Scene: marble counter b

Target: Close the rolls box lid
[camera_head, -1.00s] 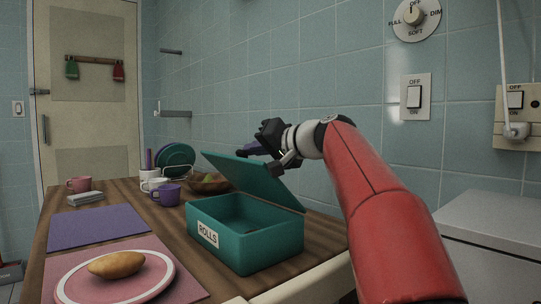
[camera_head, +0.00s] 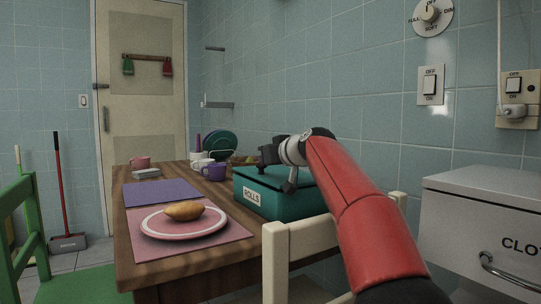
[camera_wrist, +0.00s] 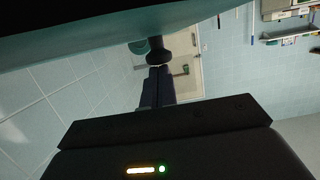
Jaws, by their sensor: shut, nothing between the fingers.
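The teal rolls box (camera_head: 283,204), with a white ROLLS label (camera_head: 252,195), stands on the wooden table near its right edge. Its teal lid (camera_head: 262,177) lies low over the box, close to flat; I cannot tell whether it rests fully on the rim. The inside of the box does not show. My gripper (camera_head: 268,157) is shut and empty, just above the lid, and my wrist hides the lid's right part. In the wrist view my shut fingers (camera_wrist: 158,72) point away below a broad teal surface (camera_wrist: 90,22), which looks like the lid or box.
A pink plate (camera_head: 160,232) with a bread roll (camera_head: 185,211) sits left of the box. A cream chair (camera_head: 275,255) is close in front, and a green chair (camera_head: 30,225) is at left.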

